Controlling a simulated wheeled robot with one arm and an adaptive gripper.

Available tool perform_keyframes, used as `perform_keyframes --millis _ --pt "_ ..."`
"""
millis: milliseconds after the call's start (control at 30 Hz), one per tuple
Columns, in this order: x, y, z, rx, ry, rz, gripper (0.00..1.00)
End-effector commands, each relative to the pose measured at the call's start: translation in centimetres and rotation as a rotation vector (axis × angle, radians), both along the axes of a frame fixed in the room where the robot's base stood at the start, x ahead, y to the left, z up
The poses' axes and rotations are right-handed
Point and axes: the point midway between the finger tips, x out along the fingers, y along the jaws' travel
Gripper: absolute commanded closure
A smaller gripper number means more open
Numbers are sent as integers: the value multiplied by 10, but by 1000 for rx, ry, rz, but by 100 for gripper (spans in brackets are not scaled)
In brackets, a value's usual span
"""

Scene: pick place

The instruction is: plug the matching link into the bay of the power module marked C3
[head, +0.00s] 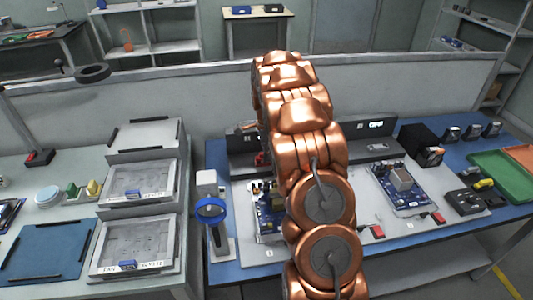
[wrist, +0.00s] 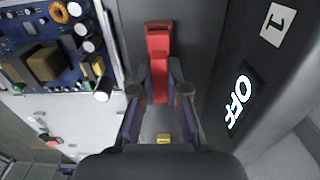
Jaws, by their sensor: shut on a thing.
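My gripper (wrist: 159,91) is shut on a red link (wrist: 158,62) in the wrist view. The link's far end lies against a dark grey surface beside an upright panel (wrist: 225,75) marked "1" and "OFF". I cannot tell whether the link sits in a bay. In the head view my copper arm hides the gripper, and a small red part (head: 261,158) shows at its left edge. I cannot read a C3 mark anywhere. Other small red pieces (head: 377,232) lie near the right circuit board (head: 403,187).
A blue circuit board (wrist: 50,45) with tall components is close to the left of my gripper. A blue ring on a stand (head: 210,208) is left of my arm. A black box (head: 420,144) and green tray (head: 503,174) are on the right.

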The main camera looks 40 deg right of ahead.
Motion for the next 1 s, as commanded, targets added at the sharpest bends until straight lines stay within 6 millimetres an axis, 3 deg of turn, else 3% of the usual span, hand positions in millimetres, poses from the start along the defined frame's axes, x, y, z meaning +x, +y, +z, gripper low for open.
perform_keyframes --millis 933,967,1000 --pt "0 0 -8 0 1 0 100" --pt "0 0 -8 0 1 0 86" --pt "0 0 -8 0 1 0 82"
